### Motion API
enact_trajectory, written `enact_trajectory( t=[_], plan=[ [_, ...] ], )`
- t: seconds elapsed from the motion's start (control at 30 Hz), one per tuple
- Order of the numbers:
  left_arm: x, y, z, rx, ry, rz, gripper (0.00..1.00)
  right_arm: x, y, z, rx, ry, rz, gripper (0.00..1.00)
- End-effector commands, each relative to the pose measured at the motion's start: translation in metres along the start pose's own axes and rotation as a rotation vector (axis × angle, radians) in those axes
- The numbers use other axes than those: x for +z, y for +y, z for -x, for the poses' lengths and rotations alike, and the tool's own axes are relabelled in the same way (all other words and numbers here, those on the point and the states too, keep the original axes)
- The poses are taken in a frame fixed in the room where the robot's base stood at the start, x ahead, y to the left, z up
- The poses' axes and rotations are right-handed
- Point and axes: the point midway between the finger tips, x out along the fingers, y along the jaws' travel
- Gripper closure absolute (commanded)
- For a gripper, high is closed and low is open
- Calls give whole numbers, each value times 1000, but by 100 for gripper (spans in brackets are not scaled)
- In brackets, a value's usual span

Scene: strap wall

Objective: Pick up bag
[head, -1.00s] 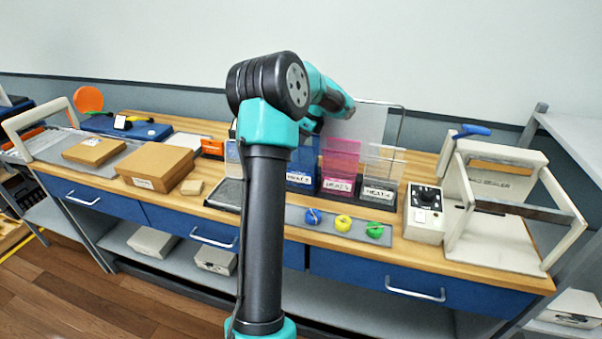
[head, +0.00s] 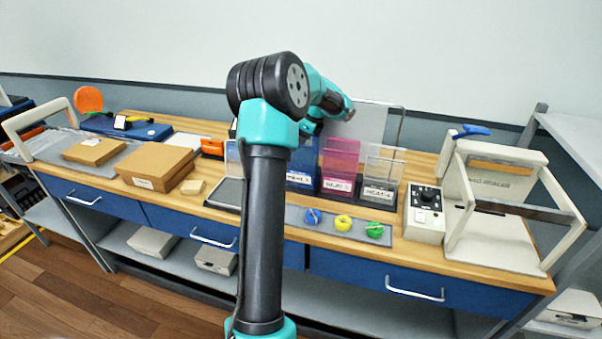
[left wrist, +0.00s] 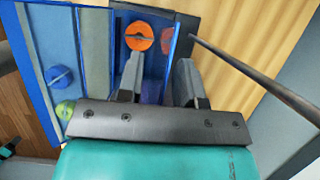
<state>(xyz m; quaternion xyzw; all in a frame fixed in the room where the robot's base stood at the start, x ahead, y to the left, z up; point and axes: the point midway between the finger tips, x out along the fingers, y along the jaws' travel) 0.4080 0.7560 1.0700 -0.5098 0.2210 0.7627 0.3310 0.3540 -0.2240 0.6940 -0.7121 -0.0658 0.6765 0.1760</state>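Several thin translucent bags stand upright in dark labelled holders at the back of the bench: a blue one (head: 302,162), a pink one (head: 341,158) and a clear one (head: 382,166). My left arm crosses the middle of the head view, and its wrist hangs over the blue bag; the fingertips cannot be made out there. In the left wrist view my left gripper (left wrist: 158,82) is open, its two fingers apart over a blue translucent sheet or holder. An orange disc (left wrist: 139,36) shows just beyond one finger. My right gripper is not in view.
Blue, yellow (head: 343,222) and green twist-tie rolls lie on a grey strip at the front edge. A control box (head: 425,214) and a white-framed sealer (head: 505,210) stand right. Cardboard boxes (head: 157,165) lie left. A metal rod frame (head: 400,128) rises behind the bags.

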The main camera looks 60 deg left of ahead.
Motion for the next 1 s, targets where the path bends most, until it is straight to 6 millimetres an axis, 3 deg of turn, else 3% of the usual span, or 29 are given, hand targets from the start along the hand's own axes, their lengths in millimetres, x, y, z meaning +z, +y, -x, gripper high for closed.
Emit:
enact_trajectory(
  t=[0.37,0.7,1.0],
  plan=[
    [0,0,-1,0,0,0,67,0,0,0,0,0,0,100],
    [0,0,-1,0,0,0,99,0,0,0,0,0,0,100],
    [0,0,-1,0,0,0,100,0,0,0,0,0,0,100]
  ],
)
